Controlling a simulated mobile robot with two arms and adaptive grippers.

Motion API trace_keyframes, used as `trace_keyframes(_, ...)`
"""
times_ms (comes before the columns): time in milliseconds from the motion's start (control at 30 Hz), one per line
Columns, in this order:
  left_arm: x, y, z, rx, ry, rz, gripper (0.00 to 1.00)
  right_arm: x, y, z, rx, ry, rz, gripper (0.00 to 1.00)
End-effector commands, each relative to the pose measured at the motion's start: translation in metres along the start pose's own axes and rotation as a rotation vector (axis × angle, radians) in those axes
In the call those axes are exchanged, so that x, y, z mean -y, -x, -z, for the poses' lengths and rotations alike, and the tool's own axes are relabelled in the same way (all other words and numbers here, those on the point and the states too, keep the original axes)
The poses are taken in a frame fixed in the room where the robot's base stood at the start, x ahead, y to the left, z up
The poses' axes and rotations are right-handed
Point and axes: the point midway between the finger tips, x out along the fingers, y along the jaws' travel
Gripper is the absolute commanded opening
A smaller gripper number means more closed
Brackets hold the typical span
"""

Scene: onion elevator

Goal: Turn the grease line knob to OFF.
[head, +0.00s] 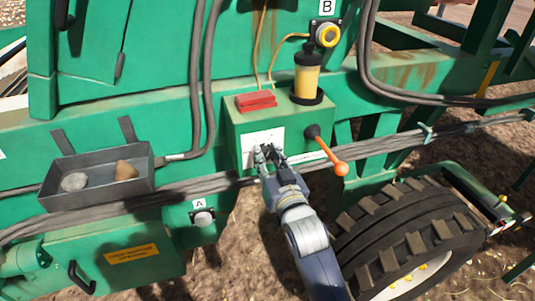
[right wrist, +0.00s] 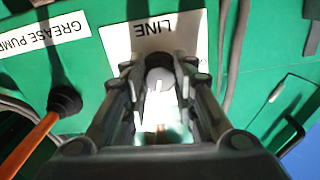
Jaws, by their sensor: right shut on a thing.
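The grease line knob (right wrist: 160,77) is a small round dark grey knob with a pale pointer mark, seen between my fingers in the right wrist view. It sits on a white plate (right wrist: 150,38) that reads LINE, upside down in that view. In the head view the white plate (head: 262,139) is on the front of a green box (head: 236,124), and my fingers hide the knob. My right gripper (head: 266,157) is shut on the knob; its fingers also show in the right wrist view (right wrist: 160,85). Any ON or OFF marks are hidden or too small to read. My left gripper is out of view.
An orange-tipped lever (head: 328,153) sticks out just right of my gripper. A red block (head: 256,101) and a yellow grease container (head: 306,79) stand on the box. A grey tray (head: 97,194) with two stones is at left. A large tyre (head: 410,242) is at lower right.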

Motion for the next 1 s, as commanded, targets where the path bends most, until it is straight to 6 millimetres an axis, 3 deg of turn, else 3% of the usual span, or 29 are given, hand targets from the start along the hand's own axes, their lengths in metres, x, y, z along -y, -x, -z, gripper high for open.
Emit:
trace_keyframes(300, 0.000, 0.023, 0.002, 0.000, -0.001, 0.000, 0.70, 0.001, 0.000, 0.003, 0.002, 0.290, 0.000, 0.02)
trace_keyframes(1000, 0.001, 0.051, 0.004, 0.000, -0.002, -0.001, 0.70, 0.002, 0.000, 0.001, -0.001, 0.956, 0.001, 0.02)
